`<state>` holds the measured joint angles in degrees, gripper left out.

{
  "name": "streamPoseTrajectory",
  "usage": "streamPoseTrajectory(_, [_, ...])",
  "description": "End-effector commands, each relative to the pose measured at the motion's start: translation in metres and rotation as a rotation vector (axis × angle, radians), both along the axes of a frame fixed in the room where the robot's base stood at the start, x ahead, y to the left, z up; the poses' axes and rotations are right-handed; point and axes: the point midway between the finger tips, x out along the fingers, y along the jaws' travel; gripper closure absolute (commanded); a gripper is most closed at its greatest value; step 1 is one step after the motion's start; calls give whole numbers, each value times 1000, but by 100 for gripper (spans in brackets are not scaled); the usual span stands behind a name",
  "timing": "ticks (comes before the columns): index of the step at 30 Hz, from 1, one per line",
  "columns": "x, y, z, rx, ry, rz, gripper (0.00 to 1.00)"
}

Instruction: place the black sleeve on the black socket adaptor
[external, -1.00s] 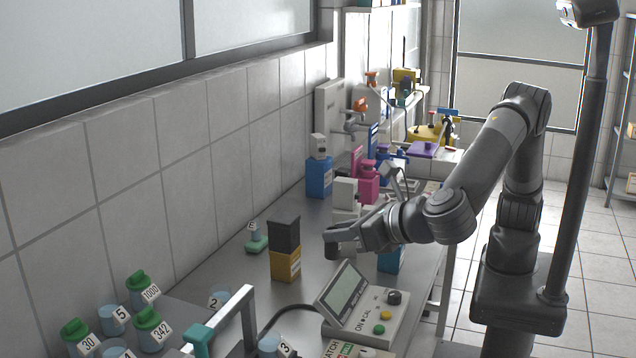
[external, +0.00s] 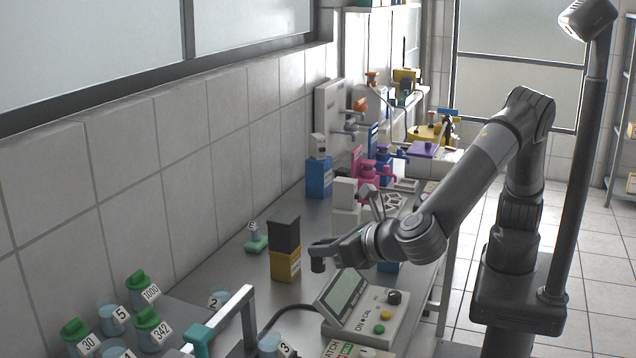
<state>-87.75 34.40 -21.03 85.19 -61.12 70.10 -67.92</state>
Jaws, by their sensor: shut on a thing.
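My gripper (external: 322,250) is shut on a small dark cylinder, which looks like the black sleeve (external: 318,265). It holds the sleeve upright, apparently above the bench, and the fingers hide its upper part. The sleeve is just right of a block with a black upper part (external: 285,233) and a yellow lower part (external: 286,265). A gap seems to separate them. I cannot tell which thing is the black socket adaptor; no clearly socket-shaped black part shows.
A console with a tilted screen (external: 344,296) stands just in front of my gripper. Blue (external: 319,177), white (external: 345,222) and pink items stand farther back. Green-capped numbered jars (external: 148,325) are at the lower left. The wall bounds the bench's left side.

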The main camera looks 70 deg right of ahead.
Motion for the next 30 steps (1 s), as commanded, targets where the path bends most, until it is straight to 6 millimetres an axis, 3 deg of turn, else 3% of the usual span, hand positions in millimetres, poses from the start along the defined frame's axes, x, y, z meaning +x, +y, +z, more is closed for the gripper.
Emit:
streamPoseTrajectory(1, [11,-14,-17,-9,-1,-19,99])
streamPoseTrajectory(6, [48,-64,-61,-6,-3,-93,99])
streamPoseTrajectory(12, [84,-137,-92,-3,-4,-200,99])
streamPoseTrajectory(18, [109,-214,-100,1,-6,-311,99])
streamPoseTrajectory(22, [119,-254,-96,1,-6,-359,99])
streamPoseTrajectory(30, [137,-275,-94,2,-7,-212,99])
